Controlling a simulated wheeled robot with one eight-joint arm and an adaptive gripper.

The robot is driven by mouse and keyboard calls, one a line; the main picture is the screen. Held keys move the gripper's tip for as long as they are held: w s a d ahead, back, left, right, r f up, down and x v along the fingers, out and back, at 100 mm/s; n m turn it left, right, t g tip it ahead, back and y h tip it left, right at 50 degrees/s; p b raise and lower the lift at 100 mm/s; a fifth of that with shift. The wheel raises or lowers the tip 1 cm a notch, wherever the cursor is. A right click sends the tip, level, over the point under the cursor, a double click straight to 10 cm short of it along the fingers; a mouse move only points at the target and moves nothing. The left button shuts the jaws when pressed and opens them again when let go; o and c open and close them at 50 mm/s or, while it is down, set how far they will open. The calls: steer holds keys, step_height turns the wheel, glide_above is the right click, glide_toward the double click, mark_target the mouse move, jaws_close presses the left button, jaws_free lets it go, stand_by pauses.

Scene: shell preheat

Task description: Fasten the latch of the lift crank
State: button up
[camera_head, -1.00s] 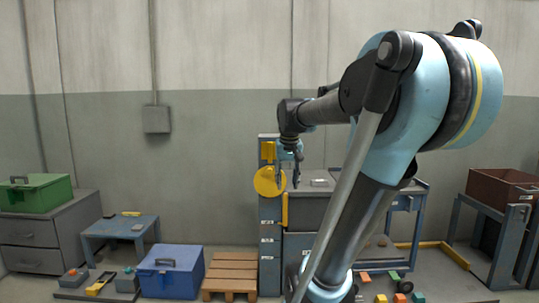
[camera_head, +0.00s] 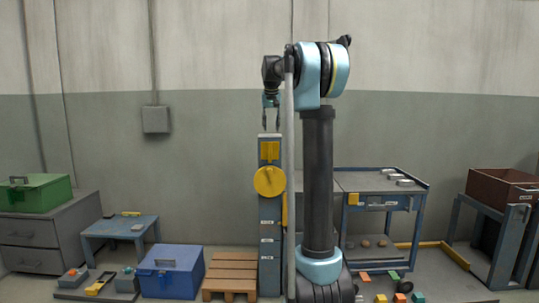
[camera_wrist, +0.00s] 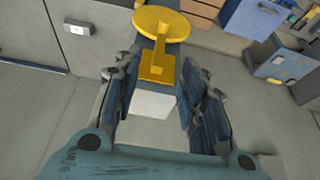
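A blue-grey post (camera_head: 270,215) stands in the middle of the head view. Near its top it carries a round yellow crank disc (camera_head: 269,182) and, above that, a yellow latch plate (camera_head: 269,151). The wrist view shows the disc (camera_wrist: 172,20) at the top and the latch plate (camera_wrist: 157,68) with a raised yellow bar nearer to me. My gripper (camera_head: 271,127) points down just above the post's top, apart from it. Its two fingers (camera_wrist: 160,100) are spread and empty, one on each side of the post top in the wrist view. Whether the latch is fastened I cannot tell.
A blue trolley (camera_head: 385,185) stands right of the post, partly behind my arm. A wooden pallet (camera_head: 232,272) and a blue box (camera_head: 171,270) lie on the left. Small coloured blocks are on the floor at right.

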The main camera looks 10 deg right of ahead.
steer(key=w, duration=0.3)
glide_toward(270, 151)
steer(key=x, duration=0.5)
steer(key=w+x, duration=0.1)
steer(key=x, duration=0.4)
steer(key=shift+w, duration=0.1)
jaws_close()
